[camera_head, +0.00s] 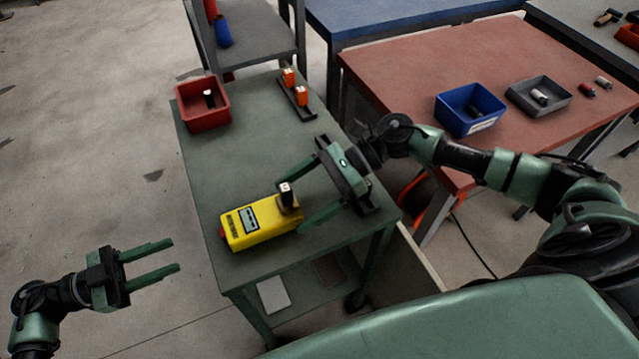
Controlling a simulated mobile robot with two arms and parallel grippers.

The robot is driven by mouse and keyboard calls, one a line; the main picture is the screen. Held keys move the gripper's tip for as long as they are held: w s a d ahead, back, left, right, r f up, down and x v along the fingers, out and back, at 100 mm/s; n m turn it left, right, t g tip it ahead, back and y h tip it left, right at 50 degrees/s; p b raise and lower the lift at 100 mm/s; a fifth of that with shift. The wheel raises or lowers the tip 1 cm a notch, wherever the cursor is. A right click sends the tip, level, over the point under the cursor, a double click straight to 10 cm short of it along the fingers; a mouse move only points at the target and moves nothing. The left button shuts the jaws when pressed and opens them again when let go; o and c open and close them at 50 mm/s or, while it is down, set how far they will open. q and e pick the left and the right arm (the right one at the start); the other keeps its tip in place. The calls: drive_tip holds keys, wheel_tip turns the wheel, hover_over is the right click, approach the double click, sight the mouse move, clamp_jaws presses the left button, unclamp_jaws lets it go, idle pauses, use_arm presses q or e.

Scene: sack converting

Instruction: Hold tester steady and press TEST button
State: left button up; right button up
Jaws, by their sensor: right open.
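The yellow tester (262,224) lies near the front edge of the green table, with a small display and dark markings on its top. A dark cylinder with a pale top (288,196) stands at its right end. A red part shows at its left end; I cannot tell whether this is the TEST button. My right gripper (295,202) is open, its two fingers pointing left, one behind and one in front of the tester's right end. I cannot tell whether they touch it. My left gripper (176,255) is open and empty, left of the table over the floor.
A red-topped table (410,62) at the right holds a blue bin (470,110) and a grey tray (522,92).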

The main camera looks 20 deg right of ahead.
sight(281, 211)
drive_tip(key=shift+x, duration=2.05)
drive_tip(key=shift+c, duration=0.3)
drive_tip(key=c, duration=1.5)
use_arm(q)
drive_tip(key=c, duration=0.3)
use_arm(e)
drive_tip(key=shift+c, duration=1.3)
use_arm(q)
clamp_jaws()
